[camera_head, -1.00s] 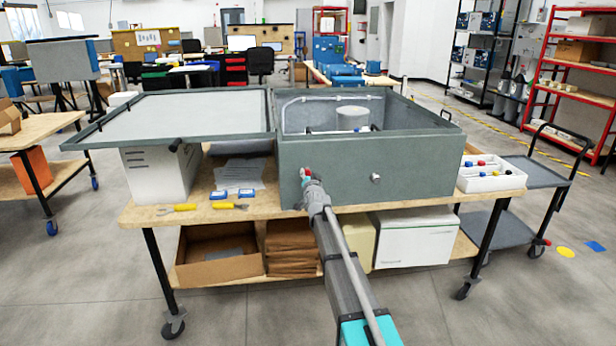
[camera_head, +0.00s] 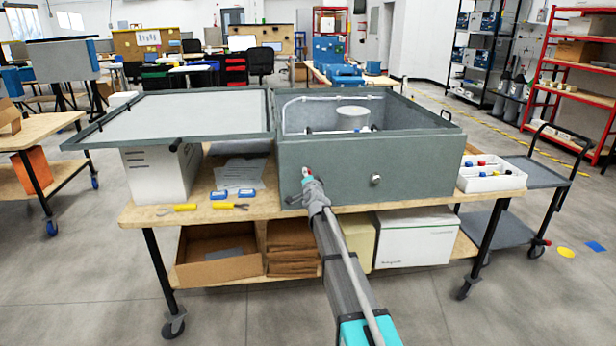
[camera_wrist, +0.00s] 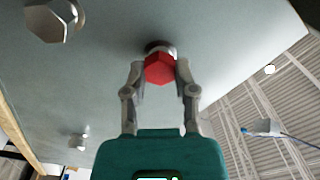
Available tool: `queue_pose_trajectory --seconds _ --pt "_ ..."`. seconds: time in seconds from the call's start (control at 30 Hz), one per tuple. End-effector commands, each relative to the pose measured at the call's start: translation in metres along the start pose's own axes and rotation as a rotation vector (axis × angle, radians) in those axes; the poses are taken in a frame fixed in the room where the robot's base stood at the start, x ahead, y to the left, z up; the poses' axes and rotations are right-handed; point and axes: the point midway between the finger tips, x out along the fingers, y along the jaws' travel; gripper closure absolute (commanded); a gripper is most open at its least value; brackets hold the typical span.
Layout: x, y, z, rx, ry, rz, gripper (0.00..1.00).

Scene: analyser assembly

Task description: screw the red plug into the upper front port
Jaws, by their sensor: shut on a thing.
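The red plug (camera_wrist: 159,69) has a hexagonal head and sits between the fingertips of my gripper (camera_wrist: 159,76) in the wrist view. My gripper is shut on it. Behind the plug a round metal port (camera_wrist: 160,46) shows on the grey front panel of the analyser box (camera_head: 345,172). The plug is in line with this port and at its mouth; how deep it sits cannot be told.
A metal fitting (camera_head: 376,179) sticks out of the front panel to the right. In the wrist view, a large hex fitting (camera_wrist: 55,20) and a smaller fitting (camera_wrist: 78,141) show. A white tray (camera_head: 492,183) with coloured parts and yellow-handled tools (camera_head: 230,205) are on the bench.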

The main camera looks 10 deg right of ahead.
Motion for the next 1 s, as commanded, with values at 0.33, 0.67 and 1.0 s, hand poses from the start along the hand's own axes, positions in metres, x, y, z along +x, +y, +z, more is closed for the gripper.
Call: queue_pose_trajectory --seconds 0.33,0.67,1.0 --pt "0.0008 -0.0001 -0.0007 0.376 0.011 0.005 1.0" --pt "0.0012 -0.0004 -0.0005 0.797 0.019 0.01 1.0" --pt "0.0015 -0.0007 -0.0002 1.273 0.029 0.017 1.0"
